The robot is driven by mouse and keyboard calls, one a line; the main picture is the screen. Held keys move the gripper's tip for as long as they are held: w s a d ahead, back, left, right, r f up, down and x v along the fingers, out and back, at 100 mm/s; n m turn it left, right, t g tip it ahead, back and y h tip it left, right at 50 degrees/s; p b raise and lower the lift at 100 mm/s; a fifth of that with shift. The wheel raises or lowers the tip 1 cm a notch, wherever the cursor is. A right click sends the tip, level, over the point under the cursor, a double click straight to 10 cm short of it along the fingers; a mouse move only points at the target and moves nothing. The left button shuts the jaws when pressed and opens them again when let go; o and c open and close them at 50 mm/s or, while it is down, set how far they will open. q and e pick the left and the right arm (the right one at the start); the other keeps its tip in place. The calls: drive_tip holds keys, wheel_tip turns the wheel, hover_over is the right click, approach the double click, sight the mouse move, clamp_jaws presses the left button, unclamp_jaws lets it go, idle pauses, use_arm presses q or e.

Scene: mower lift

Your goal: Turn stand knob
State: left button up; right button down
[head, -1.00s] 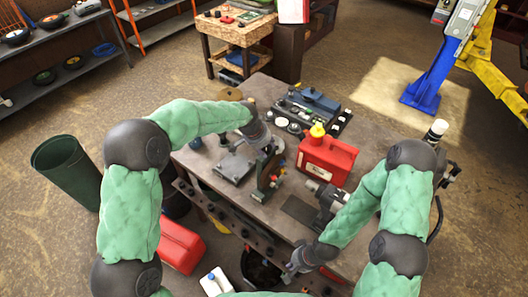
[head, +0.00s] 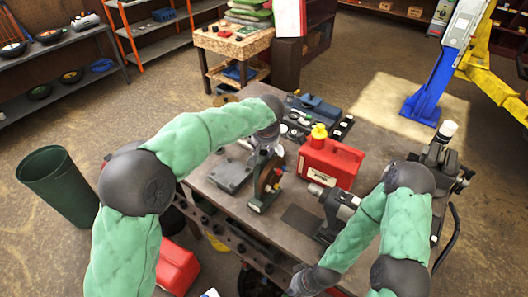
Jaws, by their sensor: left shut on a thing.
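The stand (head: 232,176) has a flat grey base and sits on the workbench (head: 222,208), left of the red fuel can. My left gripper (head: 258,148) reaches down over the stand's upper part from behind and is shut at the spot where the knob would be. The knob itself is hidden by the gripper and wrist, and the fingertips are hard to make out. My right gripper (head: 298,284) hangs low at the bench's front edge, away from the stand.
A bench grinder-like wheel (head: 266,180) stands close beside the stand. The red fuel can (head: 329,160) is to its right, a grey machine (head: 338,205) in front of that. A dark tray of parts (head: 315,115) lies behind. A green bin (head: 55,185) stands on the floor left.

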use_arm(q)
drive_tip(key=shift+w+r+n, duration=0.3)
drive_tip(key=shift+r+n, duration=0.1)
drive_tip(key=shift+r, duration=0.15)
drive_tip(key=o, duration=1)
drive_tip(key=shift+c, duration=0.2)
drive_tip(key=shift+o, duration=0.9)
drive_tip(key=shift+f, duration=0.3)
drive_tip(key=shift+s, duration=0.15)
drive_tip(key=v, duration=1.1)
drive_tip(key=shift+r, duration=0.4)
drive_tip(key=shift+s+d, duration=0.1)
drive_tip(key=shift+s, duration=0.05)
